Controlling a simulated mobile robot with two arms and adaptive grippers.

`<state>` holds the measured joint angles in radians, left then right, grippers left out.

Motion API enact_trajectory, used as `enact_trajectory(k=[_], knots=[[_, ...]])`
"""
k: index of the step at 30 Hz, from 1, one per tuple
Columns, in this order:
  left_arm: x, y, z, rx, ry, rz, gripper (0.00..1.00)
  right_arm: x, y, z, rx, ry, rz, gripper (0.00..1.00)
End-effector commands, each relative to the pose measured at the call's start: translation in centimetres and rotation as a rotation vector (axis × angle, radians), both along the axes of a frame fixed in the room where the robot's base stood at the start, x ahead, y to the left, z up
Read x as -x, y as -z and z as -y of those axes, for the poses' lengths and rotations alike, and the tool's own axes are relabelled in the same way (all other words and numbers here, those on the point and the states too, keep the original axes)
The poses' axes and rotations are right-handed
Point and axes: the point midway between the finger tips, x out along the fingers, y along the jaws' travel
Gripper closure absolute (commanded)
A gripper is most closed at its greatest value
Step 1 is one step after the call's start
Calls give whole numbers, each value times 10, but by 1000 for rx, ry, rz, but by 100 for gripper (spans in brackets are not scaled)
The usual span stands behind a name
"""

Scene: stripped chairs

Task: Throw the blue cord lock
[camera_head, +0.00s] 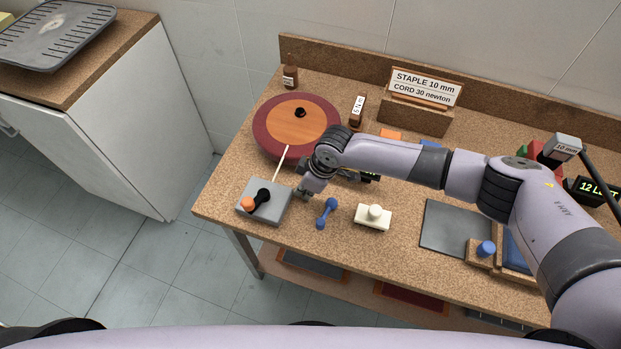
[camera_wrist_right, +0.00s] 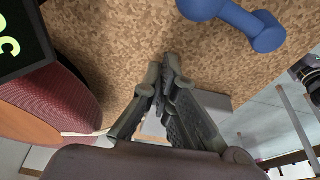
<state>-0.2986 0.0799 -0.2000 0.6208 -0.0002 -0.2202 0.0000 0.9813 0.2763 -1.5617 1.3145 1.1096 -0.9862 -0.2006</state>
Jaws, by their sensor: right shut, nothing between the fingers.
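A blue piece with a round knob at each end (camera_head: 327,213) lies or stands on the cork-coloured bench top, between a grey block and a white block. It is the likely blue cord lock. It also shows at the top of the right wrist view (camera_wrist_right: 235,18). My right gripper (camera_head: 304,194) is up and left of it in the head view, apart from it. In the wrist view the right fingers (camera_wrist_right: 165,75) are shut and empty, with bench top around the tips. My left gripper is in neither view.
A grey block with a black-and-orange lever (camera_head: 262,200) is left of my right gripper. A white block with a knob (camera_head: 374,214) stands to the right. A round red-and-orange disc (camera_head: 265,128) lies behind. A blue knob (camera_head: 486,248) sits on a wooden block farther right.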

Motion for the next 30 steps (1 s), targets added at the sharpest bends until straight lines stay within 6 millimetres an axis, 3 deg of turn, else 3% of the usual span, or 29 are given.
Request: enact_trajectory(k=[3,9,23,30], knots=[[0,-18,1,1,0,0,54,5,-7,18,3,2,-1,100],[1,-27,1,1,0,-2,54,10,-7,34,2,1,-1,100],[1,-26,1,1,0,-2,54,11,-6,37,0,1,-1,100],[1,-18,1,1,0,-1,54,0,-4,35,-1,26,-1,100]])
